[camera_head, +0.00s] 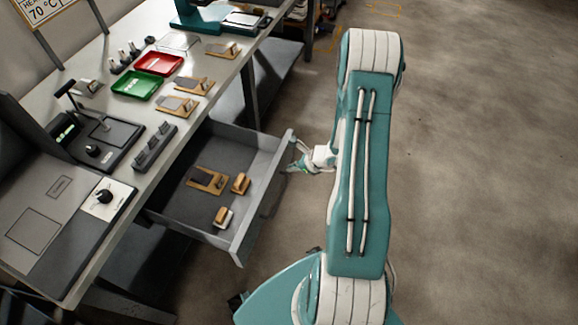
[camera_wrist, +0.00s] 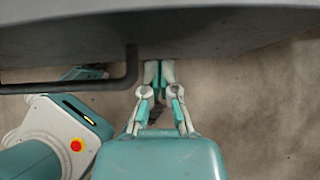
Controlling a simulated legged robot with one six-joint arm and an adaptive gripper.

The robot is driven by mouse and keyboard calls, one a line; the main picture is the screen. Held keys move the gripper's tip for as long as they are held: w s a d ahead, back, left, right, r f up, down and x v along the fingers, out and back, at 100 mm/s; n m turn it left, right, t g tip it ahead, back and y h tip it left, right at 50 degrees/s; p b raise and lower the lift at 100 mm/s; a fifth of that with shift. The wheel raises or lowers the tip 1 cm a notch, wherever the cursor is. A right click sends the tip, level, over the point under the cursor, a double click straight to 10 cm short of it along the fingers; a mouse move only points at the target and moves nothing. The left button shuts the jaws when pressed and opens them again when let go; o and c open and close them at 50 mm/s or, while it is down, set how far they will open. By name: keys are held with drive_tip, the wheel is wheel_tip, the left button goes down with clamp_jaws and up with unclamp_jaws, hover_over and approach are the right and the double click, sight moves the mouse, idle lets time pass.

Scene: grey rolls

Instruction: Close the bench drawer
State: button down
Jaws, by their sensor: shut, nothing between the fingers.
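The grey bench drawer (camera_head: 185,196) is pulled out from under the bench (camera_head: 138,162) in the head view. Inside it lie a wooden piece with a dark top (camera_head: 207,180) and two small wooden blocks. My gripper (camera_head: 297,163) is at the drawer front's far end, on its outer side. In the wrist view my gripper (camera_wrist: 158,68) is shut and empty, with its fingertips at the lower edge of the drawer front (camera_wrist: 215,28). The dark bar handle (camera_wrist: 95,86) is left of the fingers. I cannot tell whether the fingertips touch the front.
On the bench top are a red tray (camera_head: 158,63), a green tray (camera_head: 137,84), several wooden pieces and a black device (camera_head: 97,138). A bench leg (camera_head: 250,95) stands behind the drawer. The floor (camera_head: 480,160) to the right is clear.

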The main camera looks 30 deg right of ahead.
drive_tip(key=shift+w+a, duration=0.35)
drive_tip(key=shift+w, duration=0.05)
drive_tip(key=shift+w, duration=0.1)
hover_over(207, 152)
drive_tip(key=shift+s+a, duration=0.15)
drive_tip(key=shift+s, duration=0.05)
drive_tip(key=shift+w, duration=0.15)
drive_tip(key=shift+w+r, duration=0.1)
drive_tip(key=shift+r, duration=0.05)
idle(0.3)
